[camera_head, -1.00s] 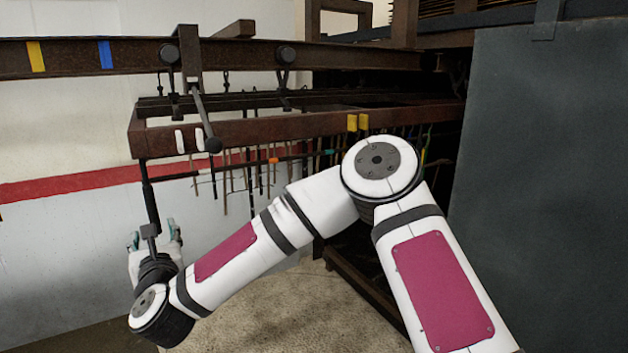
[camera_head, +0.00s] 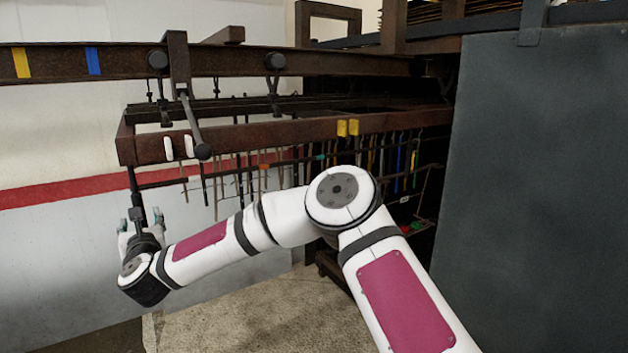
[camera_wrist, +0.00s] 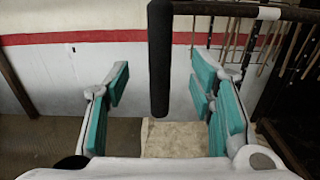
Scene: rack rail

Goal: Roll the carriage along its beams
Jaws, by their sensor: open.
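The carriage (camera_head: 179,62) is a dark frame that hangs on round black rollers from a rusty upper beam (camera_head: 330,64). A brown lower bar (camera_head: 240,137) runs below the beam. A black upright handle (camera_head: 133,187) hangs from that bar's left end. My gripper (camera_head: 140,216) is at the handle's lower end, low at the left. In the wrist view, my gripper (camera_wrist: 162,82) is open, its teal fingers on either side of the handle (camera_wrist: 160,50). Gaps show on both sides. I cannot tell how deep the handle sits between the fingers.
The beam carries a yellow mark (camera_head: 21,62) and a blue mark (camera_head: 93,61) left of the carriage. Several thin rods (camera_head: 247,180) hang behind the bar. A large grey panel (camera_head: 540,190) stands close at the right. Bare floor (camera_head: 255,310) shows below.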

